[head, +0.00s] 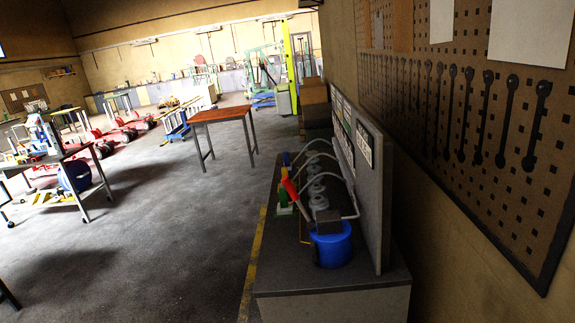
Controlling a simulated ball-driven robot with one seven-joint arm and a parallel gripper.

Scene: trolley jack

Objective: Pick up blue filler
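A blue round container (332,246), the closest match to the blue filler, stands near the front end of a low bench (335,282) at lower right. A dark block (327,222) sits at its top. A red-handled tool (291,190) rises at its left, with green and yellow parts behind it. I cannot tell whether these parts join the container. My gripper is not in view.
A grey upright panel (372,200) and a pegboard (485,110) of wrenches border the bench on the right. Several grey fittings with pale hoses (318,183) stand behind the container. A brown-topped table (222,115) stands farther back. The floor left of the bench is clear.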

